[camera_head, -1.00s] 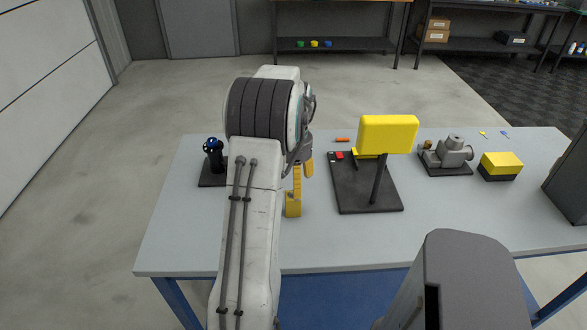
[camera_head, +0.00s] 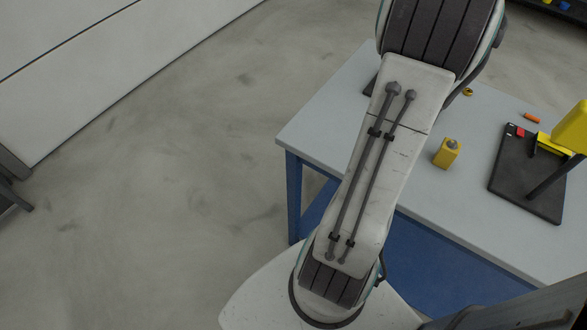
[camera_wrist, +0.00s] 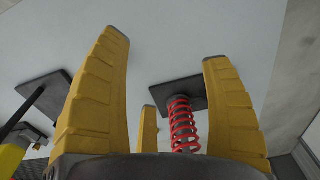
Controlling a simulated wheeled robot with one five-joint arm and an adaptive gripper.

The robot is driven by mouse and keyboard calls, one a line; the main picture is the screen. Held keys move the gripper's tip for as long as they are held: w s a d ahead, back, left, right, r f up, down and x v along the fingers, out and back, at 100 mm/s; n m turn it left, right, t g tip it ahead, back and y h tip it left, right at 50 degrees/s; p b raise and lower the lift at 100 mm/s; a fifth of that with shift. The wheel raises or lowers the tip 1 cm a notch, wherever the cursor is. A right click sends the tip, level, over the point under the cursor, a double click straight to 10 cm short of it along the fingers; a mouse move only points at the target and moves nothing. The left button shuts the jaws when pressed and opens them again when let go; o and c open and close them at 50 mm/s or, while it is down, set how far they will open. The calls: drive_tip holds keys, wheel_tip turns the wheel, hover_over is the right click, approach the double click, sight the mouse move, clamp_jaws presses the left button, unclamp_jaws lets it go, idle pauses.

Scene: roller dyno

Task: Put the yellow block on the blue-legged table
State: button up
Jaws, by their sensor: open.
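The yellow block (camera_head: 447,153) stands upright on the grey top of the blue-legged table (camera_head: 420,195), with a small grey round spot on its upper face. It is right of my arm's pale link, with a gap between them in the picture. My gripper (camera_wrist: 165,45) shows only in the wrist view; its yellow fingers are wide apart with nothing held between the tips. A smaller yellow piece (camera_wrist: 147,130) shows lower between them; I cannot tell whether it is another finger or the block. In the head view the gripper is hidden or out of frame.
A black plate (camera_head: 525,175) with a post and yellow panel (camera_head: 574,130) stands right of the block. An orange piece (camera_head: 532,117) lies behind. In the wrist view, a red spring (camera_wrist: 183,125) is by a black base (camera_wrist: 178,93). Floor left of the table is clear.

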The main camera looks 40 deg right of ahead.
drive_tip(key=w+a+r+n+t, duration=0.1)
drive_tip(key=w+a+n, duration=0.3)
drive_tip(key=a, duration=0.6)
drive_tip(key=w+a+r+n, duration=0.1)
drive_tip(key=w+a+n, duration=0.2)
drive_tip(key=a, duration=0.7)
drive_tip(key=s+a+f+n+t, duration=0.1)
drive_tip(key=s+a+n, duration=0.2)
drive_tip(key=a, duration=0.4)
drive_tip(key=s+a+f+n+t, duration=0.1)
drive_tip(key=s+a+f+n, duration=0.1)
drive_tip(key=a, duration=0.6)
drive_tip(key=s+n, duration=0.1)
drive_tip(key=n, duration=0.1)
drive_tip(key=shift+s+a+n+y, duration=0.25)
drive_tip(key=shift+a+n+y, duration=0.05)
drive_tip(key=shift+n, duration=0.1)
